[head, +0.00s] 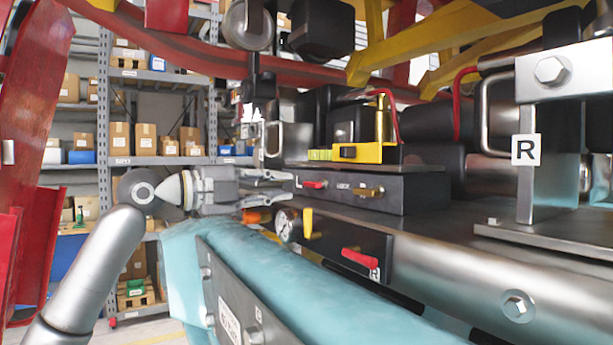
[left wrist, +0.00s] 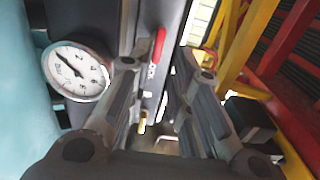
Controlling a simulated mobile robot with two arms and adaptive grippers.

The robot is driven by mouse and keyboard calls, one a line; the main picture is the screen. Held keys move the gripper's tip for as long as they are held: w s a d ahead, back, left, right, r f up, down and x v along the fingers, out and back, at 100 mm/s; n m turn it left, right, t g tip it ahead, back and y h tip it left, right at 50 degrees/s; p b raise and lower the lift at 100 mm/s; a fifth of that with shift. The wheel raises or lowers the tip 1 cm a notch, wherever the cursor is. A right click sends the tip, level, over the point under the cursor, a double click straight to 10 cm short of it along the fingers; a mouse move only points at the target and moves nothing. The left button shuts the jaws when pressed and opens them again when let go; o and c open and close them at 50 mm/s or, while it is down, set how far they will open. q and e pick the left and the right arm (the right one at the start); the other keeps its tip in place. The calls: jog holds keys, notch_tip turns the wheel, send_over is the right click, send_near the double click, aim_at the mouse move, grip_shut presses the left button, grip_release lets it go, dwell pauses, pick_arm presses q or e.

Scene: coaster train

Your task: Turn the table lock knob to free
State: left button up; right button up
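A dark lock panel (head: 415,192) faces me, with a red lever (head: 313,184) marked L at its left. A small brass knob (head: 370,191) sits to the right of the panel's label, which seems to read LOCK. In the left wrist view the red lever (left wrist: 158,45) and part of the brass knob (left wrist: 142,122) show between the fingers, with the label between them. My left gripper (head: 291,185) is open and empty, level with the panel at its left end, fingers pointing right. I cannot tell whether it touches the lever. My right gripper is not in view.
A pressure gauge (head: 288,225) and a yellow handle (head: 308,222) are just below my gripper. A second red lever (head: 360,258), marked R, is lower right. A teal beam (head: 290,270) runs along the front. A yellow block (head: 365,153) lies above the panel. Shelves stand behind.

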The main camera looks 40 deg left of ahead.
aim_at(309, 185)
pick_arm(q)
jog(key=p+x, duration=0.1)
jog(key=x, duration=0.2)
jog(key=shift+w+d+r+p, duration=0.15)
jog(key=shift+w+r+p, duration=0.05)
jog(key=shift+w+p, duration=0.15)
jog(key=shift+p+x, duration=1.05)
jog(key=shift+x, duration=0.1)
jog(key=shift+w+f, duration=0.1)
jog(key=shift+w, duration=0.15)
jog(key=shift+w+d+f+p, duration=0.1)
jog(key=shift+w+f+p, duration=0.05)
jog(key=shift+w+p, duration=0.2)
jog(key=shift+s, duration=0.1)
grip_shut()
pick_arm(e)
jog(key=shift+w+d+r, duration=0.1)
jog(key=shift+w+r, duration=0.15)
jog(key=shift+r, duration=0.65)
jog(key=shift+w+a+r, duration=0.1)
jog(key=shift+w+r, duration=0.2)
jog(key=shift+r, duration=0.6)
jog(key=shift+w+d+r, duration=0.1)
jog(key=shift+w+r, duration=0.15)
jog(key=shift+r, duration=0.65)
